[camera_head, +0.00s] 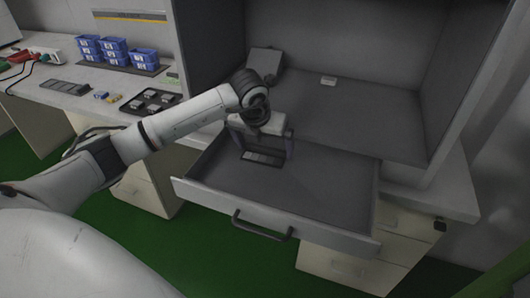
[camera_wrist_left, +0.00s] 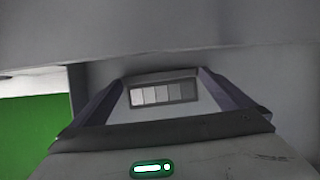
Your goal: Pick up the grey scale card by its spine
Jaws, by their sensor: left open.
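The grey scale card (camera_head: 262,158) lies in the open drawer (camera_head: 318,225), with a row of patches running from light to dark grey. My left gripper (camera_head: 265,151) points down into the drawer and is open, with one finger on each side of the card. In the left wrist view the card (camera_wrist_left: 163,94) shows between the two spread fingers (camera_wrist_left: 163,76). The fingers look apart from the card, but their exact height above it is hard to tell. The card's spine cannot be made out. My right gripper is not in view.
The drawer has raised walls around the card and a dark handle (camera_head: 262,226) in front. The drawer floor right of the gripper is bare. Blue bins (camera_head: 115,50) and a dark tray (camera_head: 151,101) stand on the left bench. A small white item (camera_head: 328,81) sits on the cabinet surface behind.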

